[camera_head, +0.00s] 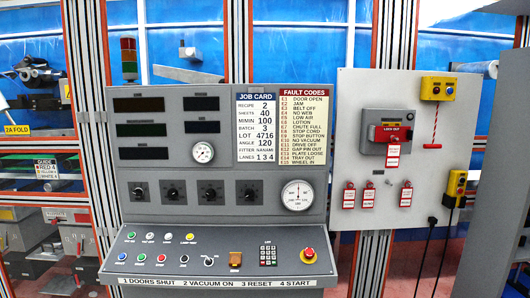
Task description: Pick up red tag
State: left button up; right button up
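Three small red-and-white tags hang in a row on the lower part of a light grey board: a left tag (349,196), a middle tag (368,195) and a right tag (406,195). Another red-and-white tag (393,156) hangs below the red lock-out handle (389,134) on a dark grey switch box. The print on the tags is too small to read. Neither of my grippers is in view, and nothing is seen touching the tags.
Left of the board (357,90) stands a grey control console (220,180) with dials and buttons. A yellow box (437,89) with a red pull handle (435,132) is at the board's upper right. A yellow pendant (455,184) with black cables hangs beside the board.

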aim_at(393, 151)
jog(key=i+l+z, duration=0.25)
jog(key=i+l, duration=0.3)
jog(key=l, duration=0.15)
jog(key=i+l+z, duration=0.25)
jog(key=i+l, duration=0.3)
